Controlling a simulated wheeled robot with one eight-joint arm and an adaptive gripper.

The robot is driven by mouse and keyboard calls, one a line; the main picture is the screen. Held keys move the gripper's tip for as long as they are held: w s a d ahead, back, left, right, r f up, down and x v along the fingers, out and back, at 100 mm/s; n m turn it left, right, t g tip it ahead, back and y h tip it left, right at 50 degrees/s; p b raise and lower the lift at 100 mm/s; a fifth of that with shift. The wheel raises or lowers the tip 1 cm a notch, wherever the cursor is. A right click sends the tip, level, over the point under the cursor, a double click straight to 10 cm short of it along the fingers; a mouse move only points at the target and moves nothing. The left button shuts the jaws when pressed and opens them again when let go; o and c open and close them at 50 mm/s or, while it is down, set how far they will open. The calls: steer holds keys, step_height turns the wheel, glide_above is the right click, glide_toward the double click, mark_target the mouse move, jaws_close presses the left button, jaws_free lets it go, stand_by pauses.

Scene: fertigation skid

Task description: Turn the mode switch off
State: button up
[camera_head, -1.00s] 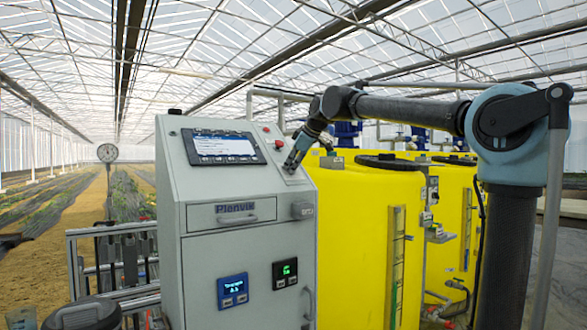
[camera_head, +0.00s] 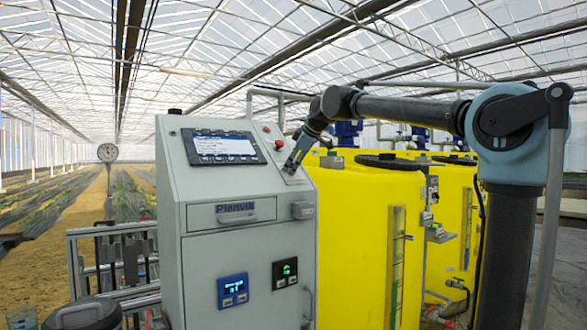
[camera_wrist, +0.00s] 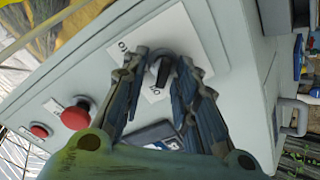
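The mode switch (camera_wrist: 161,70) is a small dark knob on a white label plate (camera_wrist: 192,40) on the cabinet's sloped face. In the wrist view, lettering that looks like ON and OFF shows upside down beside it. My gripper (camera_wrist: 164,62) has its two fingers apart, one on each side of the knob. Only narrow gaps show between fingers and knob, and I cannot tell whether they touch. In the head view, my gripper (camera_head: 291,167) reaches down to the right edge of the sloped panel, and its tips hide the switch.
A red button (camera_wrist: 76,114) and a smaller red one (camera_wrist: 40,130) sit beside the switch. The grey cabinet (camera_head: 232,262) has a screen (camera_head: 222,147) and two small displays. A yellow tank (camera_head: 365,240) stands right of the cabinet, beneath my arm.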

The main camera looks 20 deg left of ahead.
steer(key=v, duration=1.2)
stand_by(0.4)
steer(key=s+d+f+m+h, duration=0.25)
steer(key=d+f+m, duration=0.25)
steer(key=d+f, duration=0.75)
steer(key=s+d+f+m+h, duration=0.2)
steer(key=s+d+f+m, duration=0.2)
steer(key=d+f, duration=0.8)
steer(key=s+d+f+m+g, duration=0.1)
steer(key=s+d+f+m, duration=0.2)
steer(key=f, duration=0.7)
steer(key=s+d+f+m+g+h, duration=0.1)
steer(key=s+d+f+m, duration=0.2)
steer(key=s+d+f, duration=0.4)
steer(key=s+d+f+m+g+h, duration=0.1)
steer(key=s+d+f+m, duration=0.3)
steer(key=s+f, duration=0.5)
step_height(320, 180, down, 6)
steer(key=shift+s+d+f, duration=0.1)
steer(key=shift+s+d, duration=0.25)
steer(key=shift+d, duration=0.45)
steer(key=shift+h, duration=0.25)
